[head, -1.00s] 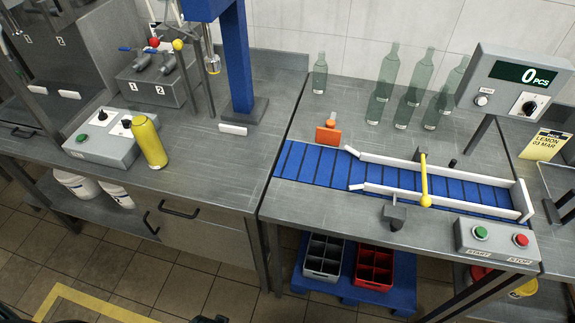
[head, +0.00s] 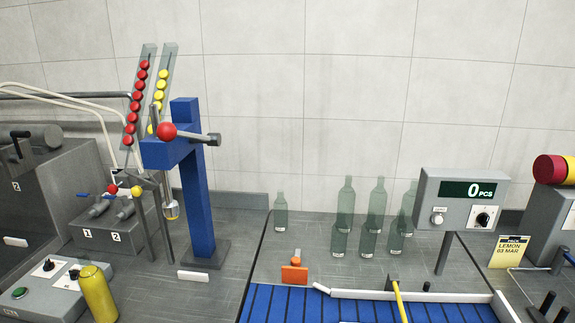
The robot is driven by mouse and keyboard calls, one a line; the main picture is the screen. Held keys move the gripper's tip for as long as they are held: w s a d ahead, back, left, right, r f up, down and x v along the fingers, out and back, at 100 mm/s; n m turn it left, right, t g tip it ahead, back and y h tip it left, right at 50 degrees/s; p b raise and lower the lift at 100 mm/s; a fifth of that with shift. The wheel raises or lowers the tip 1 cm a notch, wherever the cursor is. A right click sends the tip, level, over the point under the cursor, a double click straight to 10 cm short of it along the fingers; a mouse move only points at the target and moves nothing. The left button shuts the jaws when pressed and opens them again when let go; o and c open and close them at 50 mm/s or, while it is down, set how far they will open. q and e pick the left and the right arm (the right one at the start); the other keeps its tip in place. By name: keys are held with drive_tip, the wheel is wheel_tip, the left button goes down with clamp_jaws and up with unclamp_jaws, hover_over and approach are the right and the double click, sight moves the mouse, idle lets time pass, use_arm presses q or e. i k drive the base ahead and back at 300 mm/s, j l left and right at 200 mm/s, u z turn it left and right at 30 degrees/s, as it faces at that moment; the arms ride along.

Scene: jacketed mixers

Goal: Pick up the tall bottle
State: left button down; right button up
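Several pale green glass bottles stand upright at the back of the right-hand worktop, in front of the tiled wall. The rear ones rise highest: a left one (head: 346,198), a middle one (head: 377,197) and a right one (head: 409,205), the last partly behind the counter display. In front of them stand others that look shorter, at left (head: 340,243), middle (head: 368,243) and right (head: 397,243). They overlap, so their full heights are hard to compare. A small bottle (head: 280,213) stands apart to the left. Neither of my grippers is in view.
A blue conveyor (head: 270,307) with white rails and an orange block (head: 294,275) lie before the bottles. A counter display (head: 461,199) stands right, a blue press (head: 195,190) left. A yellow container (head: 98,295) stands by a control box at lower left.

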sight(92, 282)
drive_tip(key=u, duration=1.3)
